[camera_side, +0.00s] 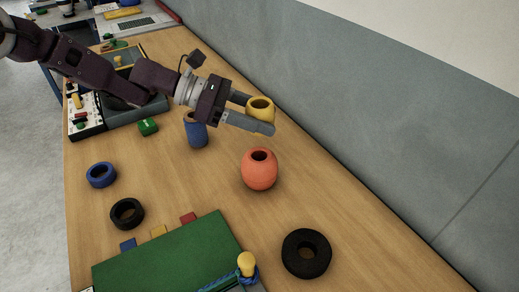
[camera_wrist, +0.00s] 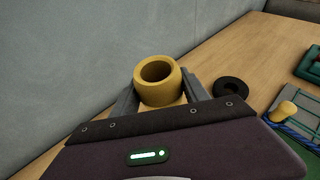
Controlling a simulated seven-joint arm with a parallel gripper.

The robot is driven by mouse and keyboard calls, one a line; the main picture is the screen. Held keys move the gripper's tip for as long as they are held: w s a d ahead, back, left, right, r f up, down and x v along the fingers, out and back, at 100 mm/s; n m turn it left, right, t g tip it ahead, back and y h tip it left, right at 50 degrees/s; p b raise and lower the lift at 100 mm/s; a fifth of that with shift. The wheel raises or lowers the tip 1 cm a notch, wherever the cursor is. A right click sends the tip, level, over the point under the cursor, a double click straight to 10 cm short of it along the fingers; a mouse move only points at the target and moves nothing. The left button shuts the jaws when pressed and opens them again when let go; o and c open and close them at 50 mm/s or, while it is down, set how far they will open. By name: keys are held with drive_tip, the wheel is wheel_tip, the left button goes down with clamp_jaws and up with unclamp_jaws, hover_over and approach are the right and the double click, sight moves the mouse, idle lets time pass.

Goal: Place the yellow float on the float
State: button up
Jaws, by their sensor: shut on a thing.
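My gripper (camera_side: 262,117) is shut on the yellow float (camera_side: 260,106), a short yellow ring-shaped piece with an open hole facing up. In the wrist view the yellow float (camera_wrist: 158,82) sits between the two grey fingers, roughly upright. It is held above the table. An orange-red float (camera_side: 259,172), rounded with a hole in its top, stands upright on the table. In the side view it appears below the gripper, with a gap between it and the yellow float. The orange-red float does not show in the wrist view.
A blue cylinder (camera_side: 196,132) stands left of the orange-red float. A large black ring (camera_side: 306,253), a smaller black ring (camera_side: 128,213) and a blue ring (camera_side: 101,175) lie on the wooden table (camera_side: 340,220). A green board (camera_side: 165,258) lies in front. A grey wall (camera_side: 400,120) runs behind.

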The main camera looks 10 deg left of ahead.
sight(261, 155)
wheel_tip(261, 155, down, 7)
drive_tip(key=shift+f, duration=0.2)
drive_tip(key=o, duration=1.4)
drive_tip(key=shift+f, duration=0.15)
drive_tip(key=shift+c, duration=0.2)
drive_tip(key=v, duration=1.2)
drive_tip(key=shift+r, duration=0.2)
